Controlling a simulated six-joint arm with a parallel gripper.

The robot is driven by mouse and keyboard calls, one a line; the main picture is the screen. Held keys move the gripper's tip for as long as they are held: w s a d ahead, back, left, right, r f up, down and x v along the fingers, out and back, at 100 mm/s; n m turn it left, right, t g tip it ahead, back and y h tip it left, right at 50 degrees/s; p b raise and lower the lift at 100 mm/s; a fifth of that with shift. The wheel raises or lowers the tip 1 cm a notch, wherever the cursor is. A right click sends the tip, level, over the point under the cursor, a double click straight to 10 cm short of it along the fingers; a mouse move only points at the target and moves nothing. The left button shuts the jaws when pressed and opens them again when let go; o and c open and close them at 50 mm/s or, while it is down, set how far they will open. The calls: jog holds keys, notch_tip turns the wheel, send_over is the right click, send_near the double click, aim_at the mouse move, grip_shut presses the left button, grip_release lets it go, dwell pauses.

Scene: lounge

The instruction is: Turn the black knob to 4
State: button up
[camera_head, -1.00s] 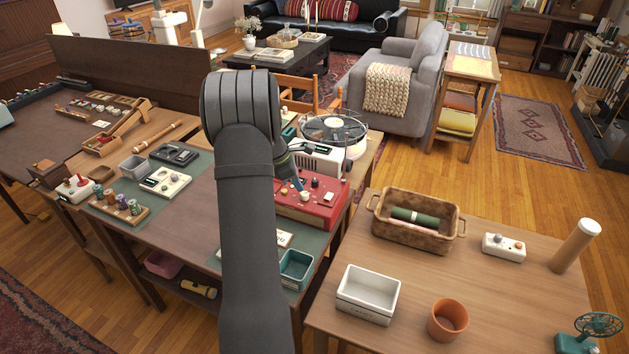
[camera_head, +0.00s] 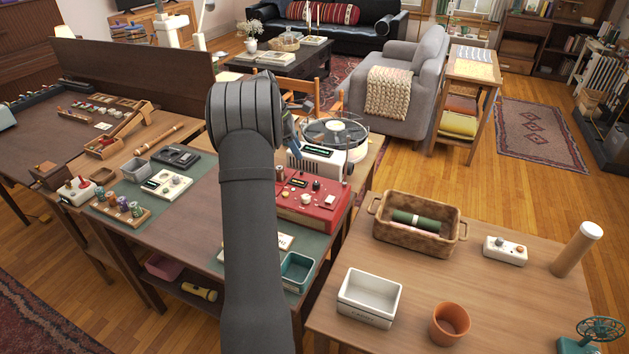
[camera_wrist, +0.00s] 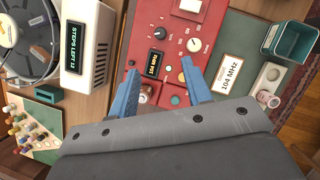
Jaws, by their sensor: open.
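The red control panel (camera_head: 310,205) lies on the table right of my arm, with several knobs and buttons. A small black knob (camera_head: 316,185) stands on it in the head view. In the head view my arm hides most of the gripper. I cannot make out the black knob's setting.
A white device (camera_wrist: 86,48) with a dark display and a turntable (camera_head: 336,130) stand behind the panel. A "104 MHz" card (camera_wrist: 230,72) and a teal bin (camera_wrist: 289,38) lie beside it. The right table holds a basket (camera_head: 380,240), white box and orange pot.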

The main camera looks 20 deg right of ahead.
aim_at(316, 183)
jog(key=x, duration=1.4)
jog(key=shift+s+d+f, duration=0.1)
jog(key=shift+f, duration=0.25)
grip_shut()
